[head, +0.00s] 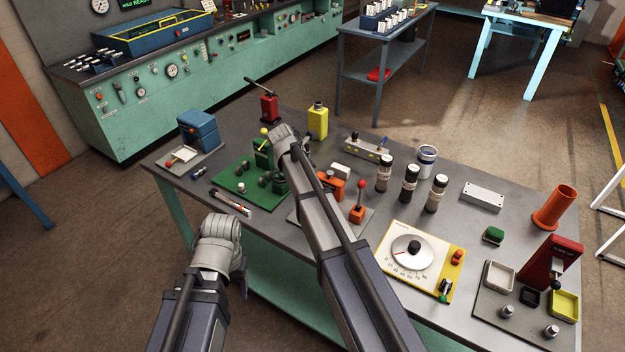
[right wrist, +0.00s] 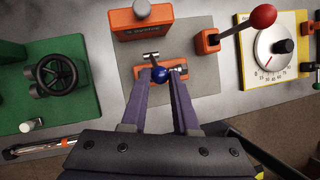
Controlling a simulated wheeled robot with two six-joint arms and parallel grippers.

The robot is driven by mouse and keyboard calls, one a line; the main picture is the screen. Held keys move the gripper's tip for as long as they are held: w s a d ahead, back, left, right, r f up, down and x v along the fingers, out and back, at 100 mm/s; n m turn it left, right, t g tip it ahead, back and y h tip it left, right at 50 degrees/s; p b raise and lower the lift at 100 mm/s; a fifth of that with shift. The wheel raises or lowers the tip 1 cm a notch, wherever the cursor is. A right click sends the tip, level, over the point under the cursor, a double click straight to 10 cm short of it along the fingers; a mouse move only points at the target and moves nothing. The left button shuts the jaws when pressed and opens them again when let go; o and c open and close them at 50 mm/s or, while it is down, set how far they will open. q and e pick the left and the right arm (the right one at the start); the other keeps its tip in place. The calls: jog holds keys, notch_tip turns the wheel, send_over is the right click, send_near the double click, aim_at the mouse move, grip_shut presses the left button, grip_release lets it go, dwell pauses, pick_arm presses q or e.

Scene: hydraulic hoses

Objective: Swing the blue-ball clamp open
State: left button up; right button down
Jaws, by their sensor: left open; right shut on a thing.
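The blue ball (right wrist: 161,75) sits at the orange clamp (right wrist: 143,73), near its metal bar, in the right wrist view. My right gripper (right wrist: 160,80) is shut on the ball, one purple finger on each side. In the head view my right arm reaches over the bench and its wrist hides the ball and most of the clamp. My left gripper (head: 238,276) is open and empty in front of the bench's near edge; its fingers are mostly hidden behind its wrist.
Close by are an orange block (right wrist: 140,20), a red-ball lever (right wrist: 263,17), a green plate with a black handwheel (right wrist: 62,73) and a dial panel (head: 412,252). Several dark cylinders (head: 410,183) stand to the right. The floor left of the bench is clear.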

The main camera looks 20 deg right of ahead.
jog(key=c, duration=0.7)
grip_release()
jog(key=shift+o, duration=0.2)
jog(key=shift+r, duration=0.1)
jog(key=w+p+v, duration=0.1)
jog(key=p+v, duration=0.6)
jog(key=shift+s+a+r, duration=0.15)
jog(key=shift+s+r, duration=0.05)
jog(key=shift+s, duration=0.35)
